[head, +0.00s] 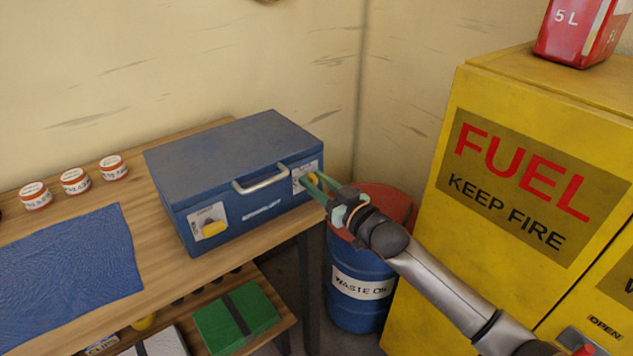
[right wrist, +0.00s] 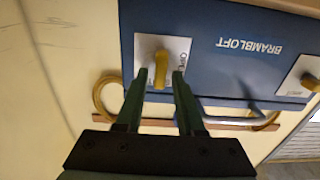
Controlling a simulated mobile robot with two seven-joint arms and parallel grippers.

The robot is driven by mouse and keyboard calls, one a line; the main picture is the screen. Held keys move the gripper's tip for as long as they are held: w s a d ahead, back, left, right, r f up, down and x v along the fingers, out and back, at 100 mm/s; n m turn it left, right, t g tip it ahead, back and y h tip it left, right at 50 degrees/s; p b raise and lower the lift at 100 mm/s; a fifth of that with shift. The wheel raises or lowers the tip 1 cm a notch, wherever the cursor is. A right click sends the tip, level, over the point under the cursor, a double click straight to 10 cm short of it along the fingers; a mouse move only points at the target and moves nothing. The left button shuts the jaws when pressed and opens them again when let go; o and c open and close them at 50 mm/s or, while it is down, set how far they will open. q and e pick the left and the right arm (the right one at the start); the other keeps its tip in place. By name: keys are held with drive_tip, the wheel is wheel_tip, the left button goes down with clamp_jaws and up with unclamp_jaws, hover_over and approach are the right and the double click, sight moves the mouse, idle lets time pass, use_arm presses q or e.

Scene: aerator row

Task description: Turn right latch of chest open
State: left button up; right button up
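The blue chest (head: 225,172) stands on the wooden bench with its lid down. Its right latch (head: 312,179) is a yellow knob on a white plate; in the right wrist view this yellow knob (right wrist: 161,69) stands upright on its plate. The left latch (head: 214,229) is yellow and lies roughly level. My right gripper (head: 311,181) is at the right latch with its green fingers apart. In the right wrist view the fingertips (right wrist: 158,77) lie either side of the knob, with gaps visible; exact depth is unclear. My left gripper is not in view.
A metal handle (head: 262,180) sticks out of the chest front between the latches. A blue waste oil drum (head: 358,300) stands below my right gripper. A yellow fuel cabinet (head: 530,120) is close on the right. Blue cloth (head: 65,265) and several small tins lie left.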

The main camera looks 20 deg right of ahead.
clamp_jaws()
idle(0.5)
drive_tip(key=n+p, duration=0.1)
drive_tip(key=n, duration=0.2)
drive_tip(key=shift+a, duration=0.15)
drive_tip(key=shift+s+a+f+n+p, duration=0.1)
drive_tip(key=shift+f+n+p, duration=0.15)
drive_tip(key=shift+n, duration=2.25)
drive_tip(key=shift+s+a+f+n+p, duration=0.15)
drive_tip(key=shift+n+p, duration=0.15)
drive_tip(key=shift+n, duration=2.2)
drive_tip(key=shift+w+a+f+n+p, duration=0.1)
drive_tip(key=shift+f+n+p, duration=0.15)
drive_tip(key=shift+n, duration=2.25)
